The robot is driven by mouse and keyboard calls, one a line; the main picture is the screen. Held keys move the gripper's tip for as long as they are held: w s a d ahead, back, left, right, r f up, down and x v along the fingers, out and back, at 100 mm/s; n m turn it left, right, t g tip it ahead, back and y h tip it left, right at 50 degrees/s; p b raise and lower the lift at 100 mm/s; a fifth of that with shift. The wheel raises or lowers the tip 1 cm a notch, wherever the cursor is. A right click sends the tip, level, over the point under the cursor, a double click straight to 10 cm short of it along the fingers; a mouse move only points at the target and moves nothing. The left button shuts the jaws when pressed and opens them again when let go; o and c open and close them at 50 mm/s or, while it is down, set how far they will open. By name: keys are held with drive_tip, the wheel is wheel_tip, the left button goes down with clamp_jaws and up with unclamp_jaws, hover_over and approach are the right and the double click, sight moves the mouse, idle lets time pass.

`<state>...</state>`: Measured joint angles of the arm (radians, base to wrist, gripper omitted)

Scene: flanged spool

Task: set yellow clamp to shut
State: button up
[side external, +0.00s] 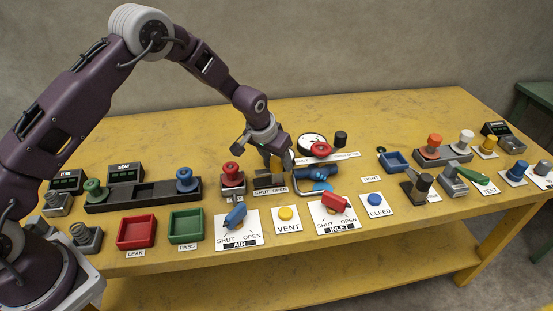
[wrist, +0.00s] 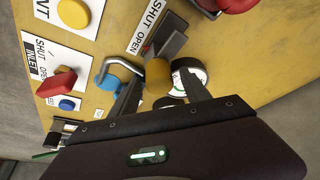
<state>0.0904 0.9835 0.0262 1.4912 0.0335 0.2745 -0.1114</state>
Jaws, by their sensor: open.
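The yellow clamp has a yellow-orange handle, which shows in the wrist view (wrist: 158,73) near the tips of my gripper (wrist: 162,88). Its grey metal part (wrist: 172,42) lies beside a SHUT OPEN label (wrist: 148,26). In the side view my gripper (side external: 276,150) is low over the clamp (side external: 276,165) and hides much of it; the SHUT OPEN label (side external: 270,190) lies in front. The fingers are open, with the handle between or just beyond their tips. I cannot tell whether they touch it, nor which word the clamp points at.
A bent metal tube (wrist: 122,64) and a blue part (wrist: 110,84) are close beside the clamp. A round gauge (side external: 312,142) and a red knob (side external: 320,149) stand behind right. A red-knobbed block (side external: 232,180) is close left. AIR (side external: 236,215) and INLET (side external: 335,204) levers are in front.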

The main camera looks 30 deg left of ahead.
clamp_jaws()
idle(1.4)
